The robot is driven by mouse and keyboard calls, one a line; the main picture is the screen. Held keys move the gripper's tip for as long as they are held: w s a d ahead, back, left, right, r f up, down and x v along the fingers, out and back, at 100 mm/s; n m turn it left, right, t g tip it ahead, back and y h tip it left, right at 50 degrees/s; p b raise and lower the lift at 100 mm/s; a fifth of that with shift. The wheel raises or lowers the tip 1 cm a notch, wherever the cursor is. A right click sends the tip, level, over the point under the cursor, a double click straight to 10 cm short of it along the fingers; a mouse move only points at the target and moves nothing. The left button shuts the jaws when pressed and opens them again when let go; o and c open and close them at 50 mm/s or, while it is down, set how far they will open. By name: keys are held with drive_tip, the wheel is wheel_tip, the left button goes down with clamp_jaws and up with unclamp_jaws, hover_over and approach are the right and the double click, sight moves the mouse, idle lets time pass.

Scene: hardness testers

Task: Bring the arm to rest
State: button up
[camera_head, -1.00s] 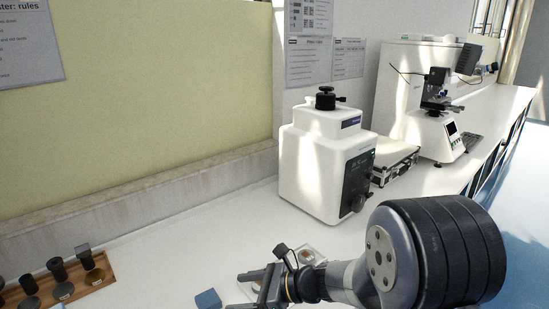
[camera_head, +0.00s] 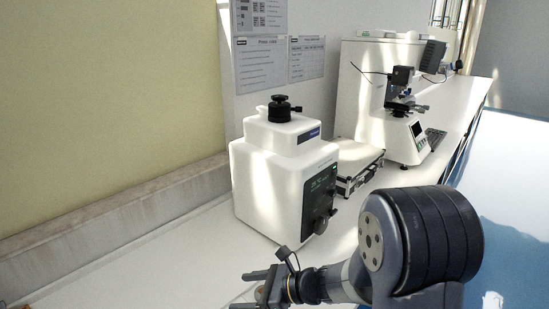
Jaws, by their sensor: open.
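My arm (camera_head: 420,240) reaches in from the lower right in the head view, its large dark joint in front of the bench's right part. My gripper (camera_head: 250,290) is at the bottom, pointing left over the white bench top (camera_head: 190,255). Its jaws are apart. I see nothing held between them, though the lower part is cut off by the picture's edge. The gripper is in front of the white hardness tester (camera_head: 275,185) and apart from it in the picture.
Behind the tester lie a flat case (camera_head: 358,165) and a microscope-like tester (camera_head: 400,125), with a larger white cabinet (camera_head: 365,85) farther back. A stone ledge (camera_head: 120,220) runs along the wall. The bench left of the gripper looks clear.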

drive_tip(key=shift+w+d+f+b, duration=0.15)
drive_tip(key=shift+f+b, duration=0.15)
drive_tip(key=shift+f, duration=1.8)
